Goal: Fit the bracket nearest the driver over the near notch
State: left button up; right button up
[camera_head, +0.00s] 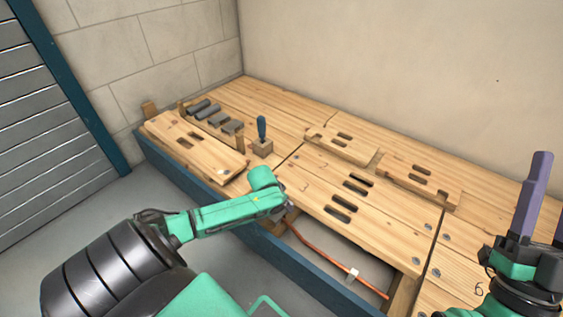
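Several grey brackets (205,111) lie in a row on a wooden rack at the back left. The bracket nearest the driver (232,127) is at the right end of the row. The driver (262,128) has a blue handle and stands upright in a small wooden block. My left gripper (286,208) is low at the near edge of the boards, beside the floor opening; its fingers are mostly hidden by the arm. My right gripper (546,200) is at the right edge, purple fingers pointing up, apart and empty. I cannot tell which cut-out is the near notch.
A copper pipe (315,246) with a white clip or tag (352,273) runs through the floor opening. Slotted boards (340,145) lie raised on the deck, another at the left (192,150). Slots (340,208) cut the middle board. Walls stand behind.

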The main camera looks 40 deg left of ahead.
aim_at(281, 209)
pick_arm(q)
jog(key=shift+p, duration=0.35)
jog(key=shift+r, duration=0.1)
jog(key=shift+p, duration=0.5)
jog(key=shift+f+b, duration=0.6)
jog(key=shift+f, duration=1.05)
